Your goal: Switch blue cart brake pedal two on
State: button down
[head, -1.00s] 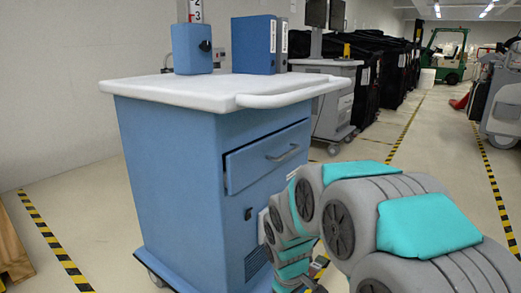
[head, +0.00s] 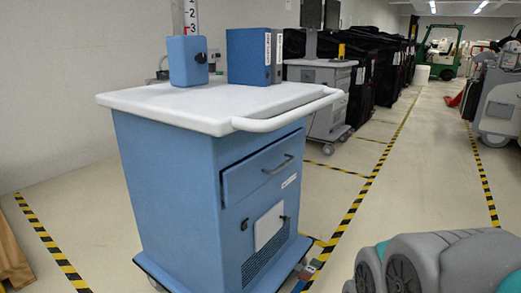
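The blue cart (head: 170,185) stands left of centre, with a white top (head: 190,108) and a white push handle (head: 290,110) along its front right edge. Small coloured parts, reddish, blue and greenish, show low at its front right corner (head: 311,270); they may be pedals, but they are too small to tell which is pedal two or how it is set. My gripper is not in view.
The cart's drawer (head: 262,170) stands slightly out. A blue box (head: 187,62) and binders (head: 249,56) sit on top. A grey cart (head: 330,75) stands behind. The floor between the blue cart and the striped line (head: 345,225) is mostly clear.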

aim_at(304, 276)
jog(key=i+l, duration=0.15)
jog(key=i, duration=0.25)
jog(key=i+l, duration=0.1)
jog(key=i, duration=0.35)
